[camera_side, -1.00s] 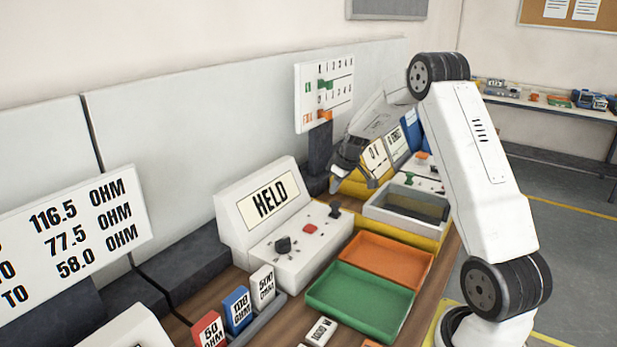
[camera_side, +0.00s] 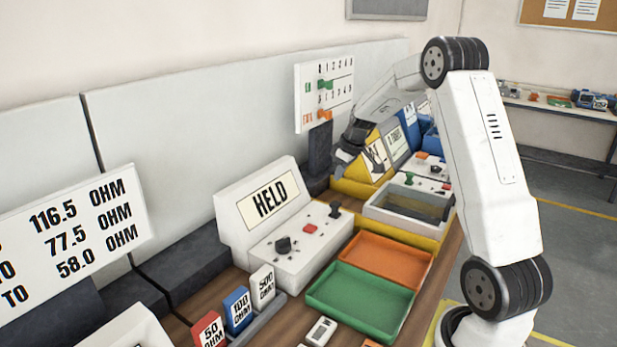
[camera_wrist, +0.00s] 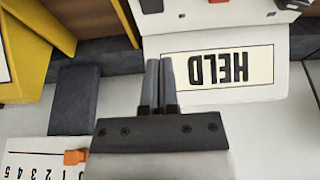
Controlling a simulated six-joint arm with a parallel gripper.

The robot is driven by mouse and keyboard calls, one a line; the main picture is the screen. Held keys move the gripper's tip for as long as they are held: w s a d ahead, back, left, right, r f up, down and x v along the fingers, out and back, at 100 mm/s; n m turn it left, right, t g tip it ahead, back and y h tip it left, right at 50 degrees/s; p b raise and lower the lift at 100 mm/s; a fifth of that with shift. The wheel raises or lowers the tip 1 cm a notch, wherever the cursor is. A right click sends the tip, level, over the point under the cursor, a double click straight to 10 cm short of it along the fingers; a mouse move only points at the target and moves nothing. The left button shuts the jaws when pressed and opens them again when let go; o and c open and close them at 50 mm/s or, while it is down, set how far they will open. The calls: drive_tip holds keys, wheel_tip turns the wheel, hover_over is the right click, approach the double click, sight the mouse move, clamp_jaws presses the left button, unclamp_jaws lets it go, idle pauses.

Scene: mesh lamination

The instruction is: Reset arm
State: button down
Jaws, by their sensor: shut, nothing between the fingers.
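My gripper (camera_wrist: 160,85) shows in the wrist view with its two fingers together and nothing between them. Behind the fingertips is the white console with the HELD display (camera_wrist: 225,66), upside down in this view. In the side view my gripper (camera_side: 343,158) is at the far end of the bench, in front of the dark post under the white chart board, and its fingers are small there. The HELD console (camera_side: 268,204) stands nearer, with a dark knob, a red button and a dark lever on its sloped panel.
A green tray (camera_side: 350,303) and an orange tray (camera_side: 388,258) lie empty before the console. A grey open bin (camera_side: 405,212) stands beyond them. Red, blue and white OHM blocks (camera_side: 238,309) stand at the front. The chart board (camera_side: 340,90) is close to my gripper.

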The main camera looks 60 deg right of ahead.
drive_tip(key=s+a+f, duration=0.1)
drive_tip(key=s+a, duration=0.2)
drive_tip(key=a, duration=1.5)
drive_tip(key=s+a+f+g, duration=0.1)
drive_tip(key=s+a+f, duration=0.2)
drive_tip(key=s+a, duration=0.8)
drive_tip(key=a, duration=0.2)
drive_tip(key=shift+s+a+f, duration=0.2)
drive_tip(key=shift+s+a, duration=0.2)
